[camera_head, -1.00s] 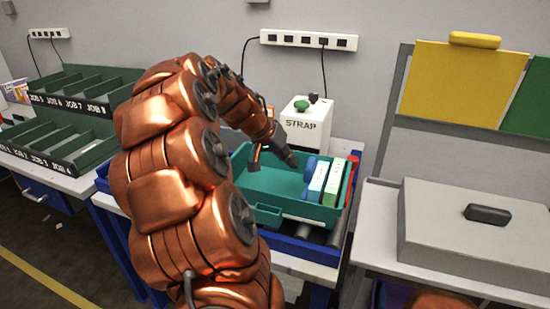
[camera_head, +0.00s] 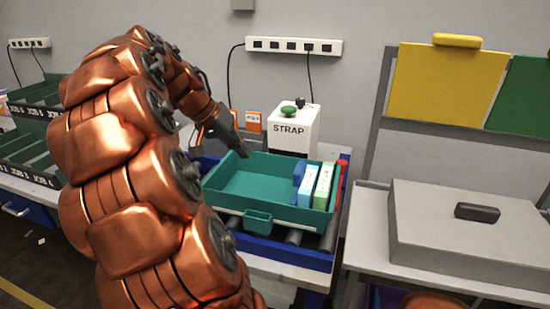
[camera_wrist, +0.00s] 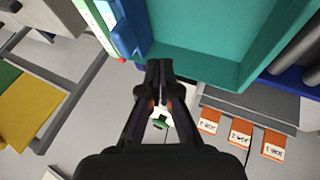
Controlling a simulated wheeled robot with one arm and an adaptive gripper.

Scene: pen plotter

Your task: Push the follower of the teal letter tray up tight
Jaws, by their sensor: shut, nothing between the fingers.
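The teal letter tray (camera_head: 228,206) sits on the blue-framed roller stand, its left part empty. Its blue follower (camera_head: 298,175) stands upright near the right end, against a white item (camera_head: 308,182) and a green-and-white item (camera_head: 323,186); I see no clear gap between them. My gripper (camera_head: 243,153) is shut and empty, above the tray's back wall, left of the follower and apart from it. In the wrist view, my shut fingertips (camera_wrist: 158,68) overlap the tray's rim, with the blue follower (camera_wrist: 132,28) just beyond and to the left.
A white strap machine (camera_head: 292,130) with a green knob stands behind the tray. A grey lidded box (camera_head: 460,235) is on the bench to the right. Orange tags (camera_wrist: 240,132) are on the wall side. A power strip (camera_head: 293,46) with hanging cables is above.

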